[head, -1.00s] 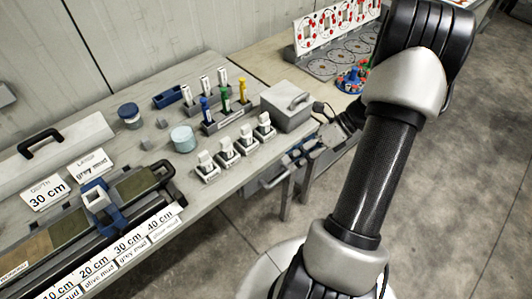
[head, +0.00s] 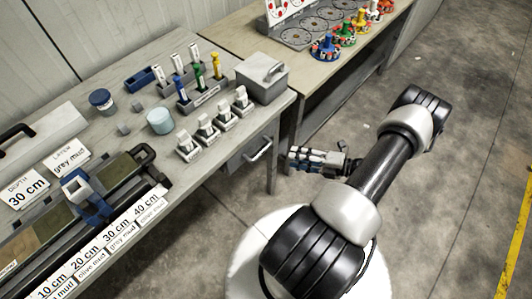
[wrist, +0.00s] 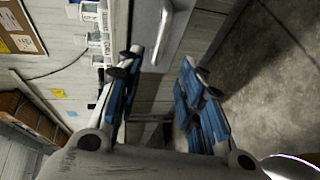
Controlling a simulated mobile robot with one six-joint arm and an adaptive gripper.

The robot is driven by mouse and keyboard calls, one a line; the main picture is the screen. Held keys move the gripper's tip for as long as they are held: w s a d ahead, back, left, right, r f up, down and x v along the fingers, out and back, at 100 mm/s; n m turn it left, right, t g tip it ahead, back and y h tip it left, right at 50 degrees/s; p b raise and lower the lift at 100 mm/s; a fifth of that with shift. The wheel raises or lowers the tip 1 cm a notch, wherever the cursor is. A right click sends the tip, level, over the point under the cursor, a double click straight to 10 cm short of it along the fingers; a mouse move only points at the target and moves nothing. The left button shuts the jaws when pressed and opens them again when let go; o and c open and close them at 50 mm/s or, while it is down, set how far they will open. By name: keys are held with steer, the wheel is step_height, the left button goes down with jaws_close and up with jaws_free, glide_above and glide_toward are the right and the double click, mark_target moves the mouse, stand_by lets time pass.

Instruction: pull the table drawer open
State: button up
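The table drawer (head: 240,160) sits under the tabletop and looks shut. Its grey front carries a pale bar handle (head: 258,150). My gripper (head: 292,157) is in front of the drawer, to the right of the handle, with a visible gap between them. In the wrist view, my gripper (wrist: 158,78) is open and empty, its two blue-padded fingers spread apart. The silver handle (wrist: 166,30) lies ahead, beyond the fingertips and between their lines, against the drawer front (wrist: 200,38). I see no contact.
The table (head: 205,170) carries a grey lidded box (head: 262,82), white-topped holders, a rack of coloured tools and a core tray with labels. A table leg (head: 272,165) stands just right of the drawer. A second table (head: 290,50) adjoins. Concrete floor (head: 440,180) is open at right.

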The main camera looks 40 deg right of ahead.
steer(key=b+x, duration=0.1)
steer(key=x, duration=1.1)
steer(key=shift+b, duration=0.4)
jaws_close()
